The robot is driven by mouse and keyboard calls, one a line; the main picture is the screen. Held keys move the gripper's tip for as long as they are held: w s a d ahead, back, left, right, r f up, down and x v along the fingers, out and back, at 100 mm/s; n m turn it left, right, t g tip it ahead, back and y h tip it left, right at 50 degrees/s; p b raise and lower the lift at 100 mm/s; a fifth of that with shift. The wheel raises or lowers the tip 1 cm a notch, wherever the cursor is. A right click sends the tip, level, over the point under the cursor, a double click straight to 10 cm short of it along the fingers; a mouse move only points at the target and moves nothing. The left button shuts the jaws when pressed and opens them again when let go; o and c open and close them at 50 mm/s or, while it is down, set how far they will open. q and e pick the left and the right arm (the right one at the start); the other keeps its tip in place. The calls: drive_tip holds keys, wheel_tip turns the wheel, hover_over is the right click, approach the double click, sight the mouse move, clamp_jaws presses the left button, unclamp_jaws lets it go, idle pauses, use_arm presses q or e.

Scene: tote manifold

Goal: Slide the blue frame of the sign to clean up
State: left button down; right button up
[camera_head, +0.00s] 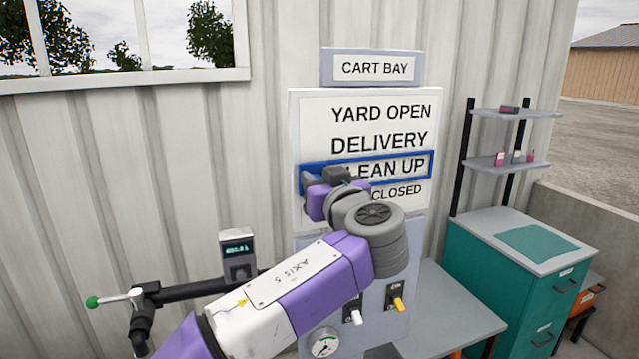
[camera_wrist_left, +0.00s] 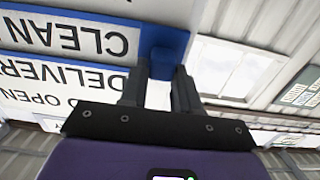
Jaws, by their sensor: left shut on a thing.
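The white sign (camera_head: 313,120) hangs on the wall and lists YARD OPEN, DELIVERY, CLEAN UP and CLOSED from top to bottom. The blue frame (camera_head: 432,163) sits around the CLEAN UP line; its left part is partly hidden behind my left gripper. My left gripper (camera_head: 322,177) is at the frame's left end. In the left wrist view, its two fingers (camera_wrist_left: 160,75) are shut on a blue end piece of the frame (camera_wrist_left: 165,42), with CLEAN beside it upside down. My right gripper is not in view.
A panel with a gauge (camera_head: 323,342) and two switches (camera_head: 398,300) is below the sign. A pipe with a green-knobbed lever (camera_head: 93,301) and a small display (camera_head: 237,250) are at lower left. Shelves (camera_head: 505,161) and a teal cabinet (camera_head: 500,275) stand at right.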

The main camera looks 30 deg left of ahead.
use_arm(q)
drive_tip(key=c, duration=0.9)
unclamp_jaws()
drive_tip(key=v, duration=0.7)
drive_tip(key=shift+s+d+b, duration=0.15)
drive_tip(key=shift+s+b, duration=0.05)
drive_tip(key=shift+b, duration=0.2)
